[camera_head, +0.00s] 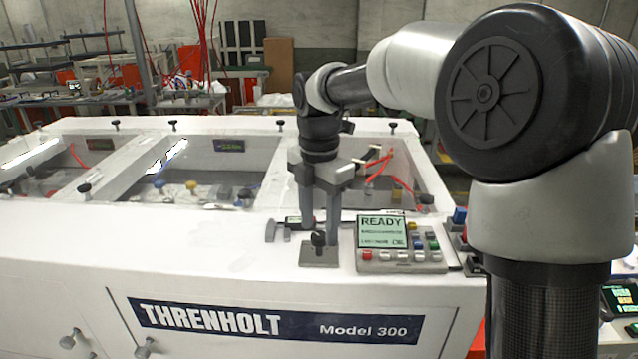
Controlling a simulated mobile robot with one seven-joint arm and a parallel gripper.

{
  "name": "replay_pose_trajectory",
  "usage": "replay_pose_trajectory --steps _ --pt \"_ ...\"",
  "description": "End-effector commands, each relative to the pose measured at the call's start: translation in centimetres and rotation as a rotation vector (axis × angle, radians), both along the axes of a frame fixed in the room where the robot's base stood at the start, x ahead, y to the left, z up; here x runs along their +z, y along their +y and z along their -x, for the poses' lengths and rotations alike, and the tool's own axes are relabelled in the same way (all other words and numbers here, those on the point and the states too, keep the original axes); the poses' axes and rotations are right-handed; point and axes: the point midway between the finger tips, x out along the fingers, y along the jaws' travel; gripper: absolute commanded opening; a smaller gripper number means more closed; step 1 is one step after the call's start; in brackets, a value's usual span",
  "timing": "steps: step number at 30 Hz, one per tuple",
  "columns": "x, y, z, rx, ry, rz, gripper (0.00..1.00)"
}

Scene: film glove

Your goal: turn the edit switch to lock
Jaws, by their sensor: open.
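The edit switch appears to be the dark key-like knob (318,240) on a small metal plate (319,257) on top of the white machine, left of the control panel. Its lettering and setting are too small to read. My gripper (320,232) points down over the knob with its two fingers apart, one on each side of it. I cannot tell whether either finger touches it. The control panel (400,256) has a screen (381,231) reading READY and several coloured buttons.
The white machine (220,245) has windowed bays behind the switch and small black knobs along its edges. Calipers (275,230) lie left of the plate. A blue button (459,215) stands right of the panel. My arm covers the right side of the view.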

Motion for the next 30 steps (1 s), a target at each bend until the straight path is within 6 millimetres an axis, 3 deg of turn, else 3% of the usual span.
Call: replay_pose_trajectory --steps 12,18,24,30 --pt "9.9 0.1 -0.1 0.001 -0.005 -0.003 0.46" --pt "13.8 0.1 0.0 0.002 -0.004 -0.003 0.46" --pt "15.7 0.0 0.0 0.001 -0.001 -0.001 0.46" --pt "16.0 0.0 0.0 0.001 -0.001 -0.001 0.46"
